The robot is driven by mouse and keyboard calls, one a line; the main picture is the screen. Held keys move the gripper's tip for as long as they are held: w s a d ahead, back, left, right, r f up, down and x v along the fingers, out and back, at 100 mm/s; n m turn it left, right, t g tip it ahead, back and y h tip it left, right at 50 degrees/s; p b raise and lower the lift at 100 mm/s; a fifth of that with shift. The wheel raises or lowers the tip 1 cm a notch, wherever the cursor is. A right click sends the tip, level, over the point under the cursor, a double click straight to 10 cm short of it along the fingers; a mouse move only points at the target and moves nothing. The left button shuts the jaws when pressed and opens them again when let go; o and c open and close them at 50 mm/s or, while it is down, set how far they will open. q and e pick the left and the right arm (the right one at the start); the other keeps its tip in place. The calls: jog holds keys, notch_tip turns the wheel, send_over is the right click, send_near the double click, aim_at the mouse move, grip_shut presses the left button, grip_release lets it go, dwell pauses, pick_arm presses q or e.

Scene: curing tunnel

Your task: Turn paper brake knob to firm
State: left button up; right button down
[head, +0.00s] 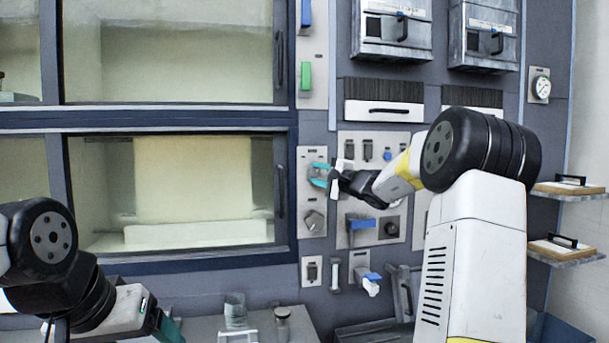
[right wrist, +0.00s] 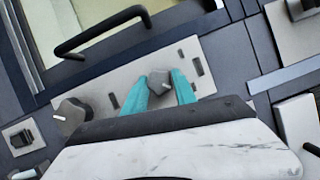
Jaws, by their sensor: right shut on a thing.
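A small grey knob (right wrist: 158,83) sits on a light control plate (right wrist: 187,52) and shows between the teal fingertips in the right wrist view. My right gripper (head: 320,174) is shut on this knob, at the upper part of the same plate (head: 303,196) in the head view. The fingers stand on either side of the knob. A second, larger grey knob (head: 314,221) is lower on the plate; it also shows in the right wrist view (right wrist: 72,112). No labels are readable. My left gripper (head: 170,328) is low at the left, its teal fingers partly cut off.
A glazed door (head: 180,190) with a dark vertical handle (head: 280,192) is left of the plate. A panel with switches and a blue lever (head: 360,221) is to its right. A glass jar (head: 235,311) stands on the bench below.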

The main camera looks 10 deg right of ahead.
jog(key=c, duration=1)
grip_release()
jog(key=v, duration=0.7)
jog(key=shift+s+d, duration=0.2)
jog(key=shift+s, duration=0.15)
